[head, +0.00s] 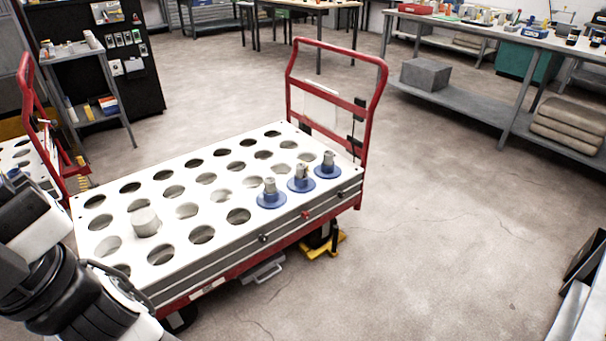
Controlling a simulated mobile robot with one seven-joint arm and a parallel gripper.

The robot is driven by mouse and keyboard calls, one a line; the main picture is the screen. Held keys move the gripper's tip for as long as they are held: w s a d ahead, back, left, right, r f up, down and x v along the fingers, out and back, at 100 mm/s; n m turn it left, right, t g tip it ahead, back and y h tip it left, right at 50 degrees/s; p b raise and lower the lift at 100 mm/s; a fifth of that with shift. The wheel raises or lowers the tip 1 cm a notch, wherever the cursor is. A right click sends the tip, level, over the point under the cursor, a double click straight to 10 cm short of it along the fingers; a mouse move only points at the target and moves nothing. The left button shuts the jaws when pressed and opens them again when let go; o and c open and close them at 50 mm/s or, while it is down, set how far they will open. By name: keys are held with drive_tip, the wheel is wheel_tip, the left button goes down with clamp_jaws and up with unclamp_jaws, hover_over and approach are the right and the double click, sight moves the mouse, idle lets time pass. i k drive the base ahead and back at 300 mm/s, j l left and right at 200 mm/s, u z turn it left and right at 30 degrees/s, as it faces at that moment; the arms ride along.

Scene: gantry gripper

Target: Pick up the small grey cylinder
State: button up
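A light grey cylinder (145,222) stands upright toward the left end of the white cart top (171,220). It lines up with a row of holes; I cannot tell how deep it sits in one. Three grey pieces on blue round bases stand along the front right edge: the left one (270,193), the middle one (301,179) and the right one (327,165). Black and white links of my arm show at the lower left, left of the cylinder. My gripper's fingers are not in view.
The cart top has several rows of mostly empty round holes. A red handle frame (369,112) rises at its right end. A second red-framed cart (27,155) stands at the left, with a shelf (72,52) behind. Workbenches line the back. Floor right of the cart is clear.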

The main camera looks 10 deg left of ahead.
sight(300, 168)
drive_tip(key=i+l+u, duration=0.15)
drive_tip(key=i, duration=0.25)
drive_tip(key=i+l+u, duration=0.1)
drive_tip(key=i, duration=0.3)
drive_tip(key=i+l+u, duration=0.15)
drive_tip(key=i, duration=0.25)
drive_tip(key=i+u, duration=0.1)
drive_tip(key=i, duration=0.3)
drive_tip(key=i+l+u, duration=0.15)
drive_tip(key=i, duration=0.25)
drive_tip(key=i+l+u, duration=0.1)
drive_tip(key=i, duration=0.3)
